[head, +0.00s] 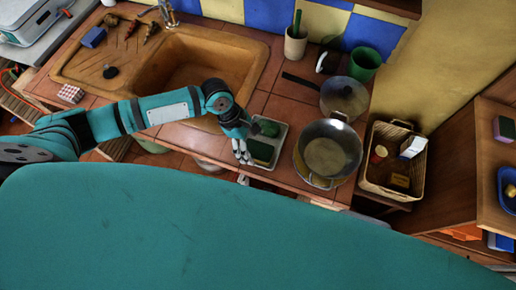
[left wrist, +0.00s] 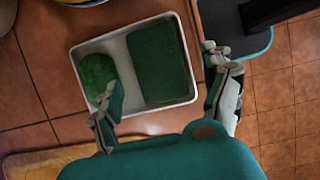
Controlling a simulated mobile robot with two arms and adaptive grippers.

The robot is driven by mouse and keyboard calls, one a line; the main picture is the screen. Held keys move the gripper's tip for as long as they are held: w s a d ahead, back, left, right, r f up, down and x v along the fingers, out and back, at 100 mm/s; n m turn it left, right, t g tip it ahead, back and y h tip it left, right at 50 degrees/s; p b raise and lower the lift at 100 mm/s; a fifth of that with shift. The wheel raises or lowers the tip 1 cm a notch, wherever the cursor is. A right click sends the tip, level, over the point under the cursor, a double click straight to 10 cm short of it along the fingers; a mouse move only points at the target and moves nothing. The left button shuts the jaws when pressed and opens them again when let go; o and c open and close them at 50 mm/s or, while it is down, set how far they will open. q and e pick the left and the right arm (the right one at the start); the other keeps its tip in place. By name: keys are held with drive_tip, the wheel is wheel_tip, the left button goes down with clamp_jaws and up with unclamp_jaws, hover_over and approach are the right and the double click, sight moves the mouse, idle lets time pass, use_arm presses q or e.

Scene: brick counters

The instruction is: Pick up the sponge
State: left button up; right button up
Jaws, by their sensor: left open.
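A pale two-part tray (head: 282,138) lies on the tiled counter; its rim also shows in the left wrist view (left wrist: 160,104). A dark green rectangular pad, which looks like the sponge (left wrist: 157,60), lies flat in its right compartment in that view; it also shows in the head view (head: 261,152). A brighter green rounded thing (left wrist: 97,74) lies in the other compartment. My left gripper (head: 243,155) is at the tray's left side in the head view. In the left wrist view its open fingers (left wrist: 162,80) stand apart, with the pad between and beyond them, nothing held.
A wicker basket (head: 385,185) is farther right. Another pink-and-green sponge (head: 503,129) lies on the right shelf.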

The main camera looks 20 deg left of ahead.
use_arm(q)
drive_tip(key=shift+x, duration=1)
drive_tip(key=shift+c, duration=0.2)
drive_tip(key=c, duration=1)
drive_tip(key=shift+o, duration=0.2)
drive_tip(key=shift+r, duration=0.1)
drive_tip(key=shift+r, duration=0.55)
wheel_tip(320, 180, up, 2)
drive_tip(key=shift+w+r+b, duration=0.1)
drive_tip(key=shift+b, duration=0.5)
drive_tip(key=s+d+b, duration=0.1)
drive_tip(key=s+d, duration=0.1)
drive_tip(key=s, duration=0.5)
drive_tip(key=s+d+r+b, duration=0.1)
drive_tip(key=s+d+b, duration=0.1)
drive_tip(key=s, duration=0.6)
drive_tip(key=shift+s+d+r, duration=0.25)
drive_tip(key=shift+d+r, duration=0.05)
